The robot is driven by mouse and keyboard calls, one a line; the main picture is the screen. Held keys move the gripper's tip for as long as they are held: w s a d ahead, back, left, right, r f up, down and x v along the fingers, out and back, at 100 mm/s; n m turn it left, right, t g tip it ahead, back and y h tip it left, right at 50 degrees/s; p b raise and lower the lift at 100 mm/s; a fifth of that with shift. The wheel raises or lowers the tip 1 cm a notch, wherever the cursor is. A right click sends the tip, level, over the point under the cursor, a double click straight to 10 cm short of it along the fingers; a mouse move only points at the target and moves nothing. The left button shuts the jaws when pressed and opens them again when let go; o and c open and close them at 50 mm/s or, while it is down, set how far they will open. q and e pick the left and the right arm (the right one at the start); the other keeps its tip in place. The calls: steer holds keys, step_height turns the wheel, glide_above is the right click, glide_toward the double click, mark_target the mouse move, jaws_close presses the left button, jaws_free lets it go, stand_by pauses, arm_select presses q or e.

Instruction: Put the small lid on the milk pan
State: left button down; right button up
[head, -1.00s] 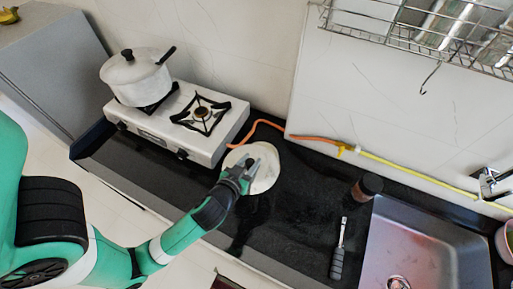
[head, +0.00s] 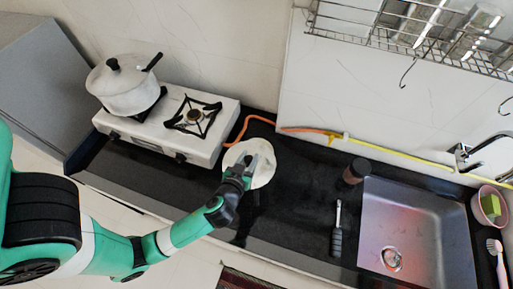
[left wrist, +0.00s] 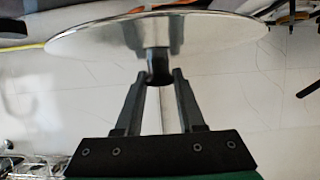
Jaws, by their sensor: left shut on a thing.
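A round pale lid (head: 263,167) is under my left gripper (head: 246,170) at the middle of the dark counter. In the left wrist view the lid (left wrist: 210,30) is a shiny metal disc, and my left gripper (left wrist: 160,80) is shut on its dark knob. I cannot tell whether the lid touches the counter. A white pan (head: 127,92) with a dark side handle stands on the stove's left burner. A dark knob (head: 112,64) shows on top of it, so it appears covered. My right gripper is not in view.
The white two-burner stove (head: 150,135) has a bare right burner (head: 194,117). An orange hose runs behind the lid. A brown jar (head: 356,171), a dark-handled tool (head: 337,236) and the sink (head: 415,230) lie to the right. A wire rack (head: 410,35) hangs above.

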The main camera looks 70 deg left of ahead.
mark_target(251, 152)
arm_select(q)
steer(key=w+a+f+b, duration=0.1)
steer(key=b, duration=0.1)
steer(key=w+a+f+b, duration=0.1)
steer(key=a+f+b, duration=0.1)
steer(key=shift+w+a+b, duration=0.1)
steer(key=shift+w+b, duration=0.05)
steer(key=shift+b, duration=0.15)
steer(key=x, duration=0.1)
steer(key=b+x, duration=0.1)
steer(key=shift+w+a+r, duration=0.1)
steer(key=shift+a, duration=0.35)
steer(key=shift+x, duration=1.15)
steer(key=w+a+f+b, duration=0.2)
steer(key=a+f, duration=0.1)
steer(key=f, duration=0.5)
steer(key=shift+w+a, duration=0.2)
steer(key=shift+w, duration=0.05)
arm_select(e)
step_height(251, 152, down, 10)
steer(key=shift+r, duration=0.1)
